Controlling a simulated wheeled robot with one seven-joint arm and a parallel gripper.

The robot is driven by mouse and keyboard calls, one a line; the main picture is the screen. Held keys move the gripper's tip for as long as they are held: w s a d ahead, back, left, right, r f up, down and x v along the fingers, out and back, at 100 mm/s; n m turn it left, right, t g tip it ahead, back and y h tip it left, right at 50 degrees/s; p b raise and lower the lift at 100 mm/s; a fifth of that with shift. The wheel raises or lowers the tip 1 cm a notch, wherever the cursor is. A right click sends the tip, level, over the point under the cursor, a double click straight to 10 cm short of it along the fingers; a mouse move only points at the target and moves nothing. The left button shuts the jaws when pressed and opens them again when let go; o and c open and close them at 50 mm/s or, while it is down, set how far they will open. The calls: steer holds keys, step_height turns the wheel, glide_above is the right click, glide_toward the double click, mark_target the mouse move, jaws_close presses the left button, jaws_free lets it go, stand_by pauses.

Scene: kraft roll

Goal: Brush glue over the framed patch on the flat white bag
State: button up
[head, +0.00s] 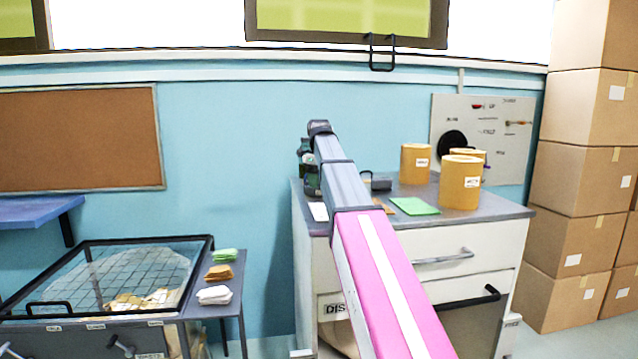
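A small flat white piece (318,211), which looks like the flat white bag, lies at the left front of the grey counter top (480,212). It is partly covered by my arm, and no framed patch can be made out on it. My pink and grey arm reaches up across the middle of the view. Its dark end, with my gripper (312,188), seems to hang just above and behind the white piece. The fingers are too small and hidden to tell whether they are open or hold anything. I cannot make out a brush or glue.
A green sheet (414,206), a brown piece (383,206) and a dark block (376,184) lie on the counter. Yellow-orange rolls (459,185) stand at its right. Cardboard boxes (575,190) are stacked farther right. A low side shelf holds green, brown and white stacks (214,295).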

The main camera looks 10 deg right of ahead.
steer(key=shift+r, duration=3.1)
